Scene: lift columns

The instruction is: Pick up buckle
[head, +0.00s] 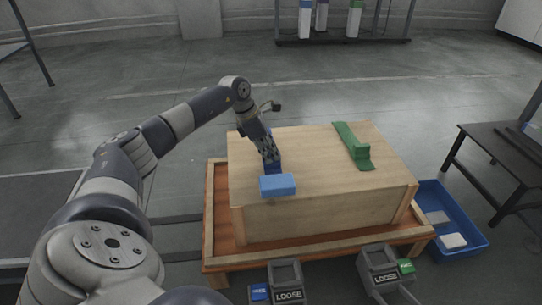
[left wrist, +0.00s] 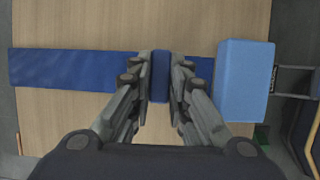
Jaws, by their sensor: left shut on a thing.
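The dark blue buckle (left wrist: 160,76) is a raised block between the fingers of my left gripper (left wrist: 160,80) in the left wrist view. The fingers close on it from both sides. A flat blue strap (left wrist: 70,70) lies across the wooden box top on both sides of the gripper. In the head view my left gripper (head: 270,160) points down at the box, with a bit of dark blue (head: 273,169) showing at its tips. I cannot tell whether the buckle is clear of the strap. My right gripper is not in view.
A light blue block (head: 278,185) sits close by on the wooden box (head: 315,145). Two grey "LOOSE" bins (head: 288,276) (head: 380,270) stand in front. A blue tray (head: 470,228) lies at right.

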